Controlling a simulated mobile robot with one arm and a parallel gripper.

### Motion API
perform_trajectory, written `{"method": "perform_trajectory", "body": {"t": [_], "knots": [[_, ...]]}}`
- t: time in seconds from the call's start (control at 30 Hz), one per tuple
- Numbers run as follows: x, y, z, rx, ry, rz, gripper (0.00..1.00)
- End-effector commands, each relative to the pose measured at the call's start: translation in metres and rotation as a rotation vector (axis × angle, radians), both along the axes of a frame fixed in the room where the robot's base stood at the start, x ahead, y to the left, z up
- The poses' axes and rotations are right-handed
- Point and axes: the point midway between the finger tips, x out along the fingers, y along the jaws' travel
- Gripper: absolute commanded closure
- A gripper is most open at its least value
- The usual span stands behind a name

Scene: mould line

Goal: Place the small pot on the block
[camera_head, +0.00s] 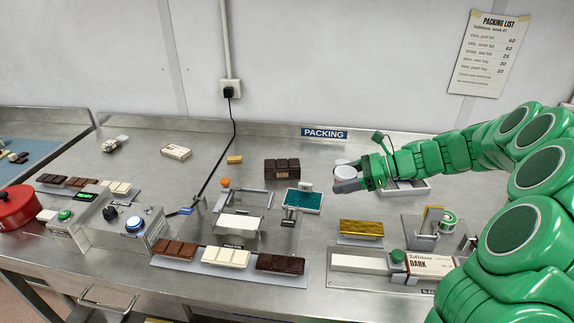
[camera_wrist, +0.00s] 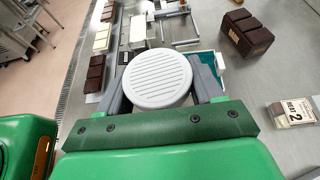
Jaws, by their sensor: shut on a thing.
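A small round white pot (camera_head: 346,172) with a ribbed top is held between the two grey fingers of my gripper (camera_head: 352,179). In the wrist view the pot (camera_wrist: 158,78) fills the gap between the fingers (camera_wrist: 160,88), its ribbed face toward the camera. My gripper holds it over the right half of the steel bench. A dark brown block (camera_head: 282,168) with lettering on its front stands on the bench, left of my gripper and apart from it. The block (camera_wrist: 246,36) shows at the upper right in the wrist view, its top bare.
A teal-topped device (camera_head: 305,200) stands between the block and my gripper, toward the front. A gold bar (camera_head: 361,228) lies in front of my gripper. A small printed box (camera_wrist: 292,111) shows at the right in the wrist view. A red pot (camera_head: 17,208) stands far left.

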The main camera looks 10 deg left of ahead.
Motion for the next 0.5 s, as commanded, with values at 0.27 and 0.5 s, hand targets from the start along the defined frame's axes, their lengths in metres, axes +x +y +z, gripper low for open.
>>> {"method": "perform_trajectory", "body": {"t": [0.27, 0.5], "knots": [[0.044, 0.067, 0.018, -0.006, -0.007, -0.061, 0.68], [0.071, 0.123, 0.035, 0.006, -0.003, -0.114, 0.68]]}}
